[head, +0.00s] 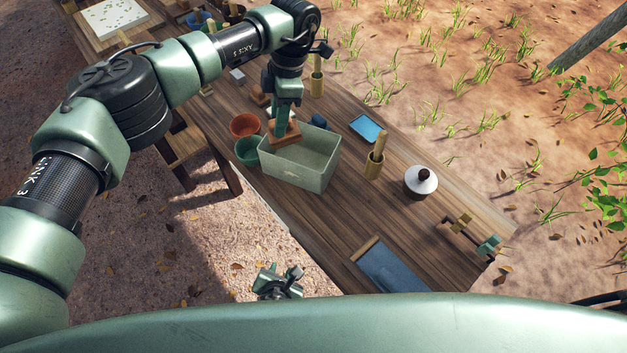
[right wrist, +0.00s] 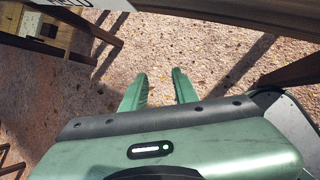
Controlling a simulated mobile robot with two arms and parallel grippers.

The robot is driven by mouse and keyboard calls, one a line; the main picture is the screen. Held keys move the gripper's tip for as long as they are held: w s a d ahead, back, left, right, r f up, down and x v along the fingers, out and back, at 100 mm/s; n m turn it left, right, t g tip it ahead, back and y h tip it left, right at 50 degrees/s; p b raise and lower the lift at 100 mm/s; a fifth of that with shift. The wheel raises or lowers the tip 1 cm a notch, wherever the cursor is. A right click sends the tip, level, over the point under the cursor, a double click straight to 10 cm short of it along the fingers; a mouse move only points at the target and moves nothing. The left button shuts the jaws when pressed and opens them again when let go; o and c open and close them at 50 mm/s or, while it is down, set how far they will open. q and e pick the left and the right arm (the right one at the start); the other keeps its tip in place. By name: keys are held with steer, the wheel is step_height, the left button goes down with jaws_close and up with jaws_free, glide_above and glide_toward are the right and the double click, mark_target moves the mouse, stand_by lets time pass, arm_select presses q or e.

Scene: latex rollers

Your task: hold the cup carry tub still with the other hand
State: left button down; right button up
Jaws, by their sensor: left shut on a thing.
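The grey-green rectangular tub (head: 312,178) stands on the wooden table, open side up; I see no contents in the visible part. My left gripper (head: 284,120) points down at the tub's far left rim. It is shut on a brown wooden piece (head: 284,136) there; I cannot tell whether this piece belongs to the tub. My right gripper (head: 278,283) is low beside the table's near edge, away from the tub. In the right wrist view my right gripper (right wrist: 160,88) is open and empty, with bare ground beyond its fingers.
A terracotta pot (head: 243,125) and a green pot (head: 247,151) stand left of the tub. A wooden holder (head: 374,165), a white-lidded jar (head: 420,181), a blue tray (head: 367,128) and a framed dark panel (head: 390,268) lie to the right. The near tabletop is largely clear.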

steer(key=w+a+r+n+t+y, duration=0.1)
steer(key=w+a+r+n+t, duration=0.2)
steer(key=r, duration=0.5)
steer(key=w+a+r+n+t+y, duration=0.1)
steer(key=w+a+r+n, duration=0.1)
steer(key=w+a+r, duration=0.45)
steer(key=m+h, duration=0.5)
steer(key=h, duration=0.3)
glide_toward(330, 161)
steer(key=shift+t, duration=0.3)
steer(key=x, duration=1.1)
steer(key=shift+f, duration=0.1)
steer(key=shift+s, duration=0.1)
jaws_close()
steer(key=shift+s+f, duration=0.1)
stand_by(1.5)
